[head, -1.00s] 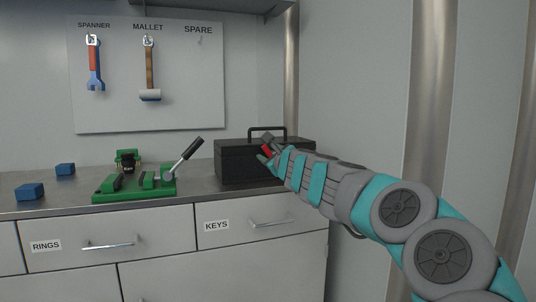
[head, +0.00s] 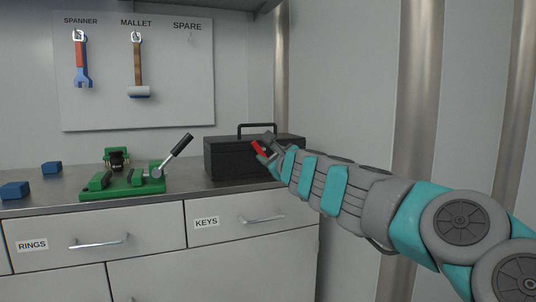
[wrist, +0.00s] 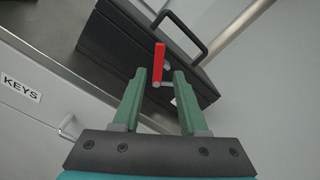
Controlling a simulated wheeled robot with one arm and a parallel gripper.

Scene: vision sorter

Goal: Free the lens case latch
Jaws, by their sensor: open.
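The lens case (head: 228,160) is a black box with a top handle, standing at the right end of the counter. Its latch is a red lever (wrist: 159,60) on a grey pivot on the front face, upright in the wrist view. The red lever also shows in the head view (head: 258,149), tilted. My gripper (wrist: 159,78) is open and empty. Its two green fingers point at the case front, with the lever between the fingertips in the picture. I cannot tell whether the fingertips reach around the lever or stop short of it. My arm hides part of the case front.
A green clamp fixture (head: 122,186) with a black-handled lever stands left of the case. Blue blocks (head: 15,190) lie at far left. A board (head: 175,85) with spanner and mallet hangs behind. Drawers with handles (head: 264,217) sit below. A metal post (head: 281,70) rises behind the case.

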